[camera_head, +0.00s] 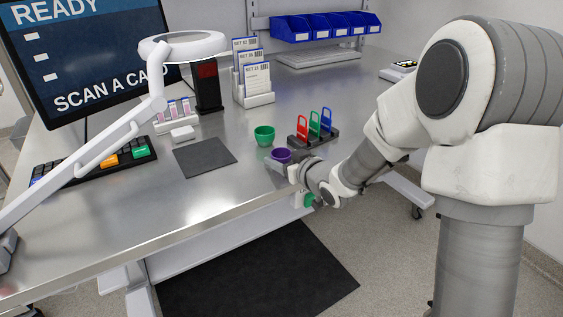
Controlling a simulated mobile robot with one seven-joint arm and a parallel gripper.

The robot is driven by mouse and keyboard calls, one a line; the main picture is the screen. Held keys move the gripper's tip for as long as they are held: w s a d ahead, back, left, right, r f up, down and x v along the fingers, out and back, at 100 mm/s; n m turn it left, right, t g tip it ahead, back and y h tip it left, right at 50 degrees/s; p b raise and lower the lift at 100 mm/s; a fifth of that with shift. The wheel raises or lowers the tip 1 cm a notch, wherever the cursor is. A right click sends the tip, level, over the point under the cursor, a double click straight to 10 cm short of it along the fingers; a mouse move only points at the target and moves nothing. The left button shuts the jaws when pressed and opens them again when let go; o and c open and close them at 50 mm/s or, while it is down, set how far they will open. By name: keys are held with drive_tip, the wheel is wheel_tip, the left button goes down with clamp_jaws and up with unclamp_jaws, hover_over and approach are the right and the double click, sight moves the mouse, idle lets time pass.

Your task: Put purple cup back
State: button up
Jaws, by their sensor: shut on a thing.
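The purple cup (282,156) is at the front right part of the metal table, just beyond my gripper (279,163). My gripper is shut on the purple cup, reaching in from the right over the table's front edge. The fingers look pale and partly see-through, and they hide part of the cup's near side. I cannot tell whether the cup's base touches the table. A green cup (264,136) stands upright behind and left of the purple cup, apart from it.
A dark rack (327,138) with red, green and blue loop-shaped pieces stands right behind my gripper. A dark square mat (205,157) lies to the left. A white lamp arm (125,137) and keyboard (95,168) are farther left. Bare tabletop (215,195) lies in front of the mat.

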drive_tip(key=shift+f, duration=0.15)
drive_tip(key=o, duration=1.3)
drive_tip(key=shift+o, duration=0.2)
